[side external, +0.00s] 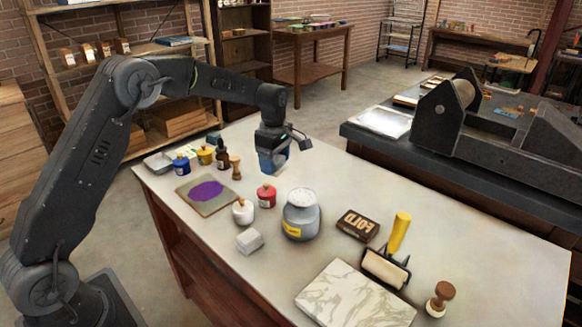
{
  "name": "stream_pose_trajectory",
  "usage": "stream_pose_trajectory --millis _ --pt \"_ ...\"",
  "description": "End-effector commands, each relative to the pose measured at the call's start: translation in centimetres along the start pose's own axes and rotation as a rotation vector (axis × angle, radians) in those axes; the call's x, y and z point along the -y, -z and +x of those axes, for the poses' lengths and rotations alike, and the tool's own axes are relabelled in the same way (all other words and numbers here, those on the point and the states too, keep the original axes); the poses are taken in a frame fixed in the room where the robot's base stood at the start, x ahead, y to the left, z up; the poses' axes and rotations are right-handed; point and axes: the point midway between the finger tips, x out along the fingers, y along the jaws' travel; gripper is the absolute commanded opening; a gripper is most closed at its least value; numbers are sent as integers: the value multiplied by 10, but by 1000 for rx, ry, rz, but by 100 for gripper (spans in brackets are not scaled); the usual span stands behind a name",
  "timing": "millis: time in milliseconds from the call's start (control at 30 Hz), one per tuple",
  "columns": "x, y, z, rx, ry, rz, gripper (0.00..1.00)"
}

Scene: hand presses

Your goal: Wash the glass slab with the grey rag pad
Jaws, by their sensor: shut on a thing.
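The slab (190,203) with a round purple ink patch (206,190) lies flat at the left of the table; I take it for the glass slab. My gripper (275,163) is above the table, to the right of the slab and well apart from it. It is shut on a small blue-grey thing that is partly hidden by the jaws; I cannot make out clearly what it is. A pale grey block (249,240), which may be the rag pad, sits on the table below the slab, left of a grey jar.
Near the slab stand a blue jar (181,164), a yellow jar (205,154), a brown bottle (222,154), a red jar (266,196) and a white pot (243,211). The grey jar (300,214), roller (385,268) and marbled slab (355,297) are nearer.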

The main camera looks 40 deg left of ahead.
Motion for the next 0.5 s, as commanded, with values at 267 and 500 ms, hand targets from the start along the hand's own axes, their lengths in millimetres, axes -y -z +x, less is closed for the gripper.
stream_pose_trajectory --millis 267,500 --pt "4 135 26 0 3 -262 46" --pt "31 235 46 0 2 -467 46"
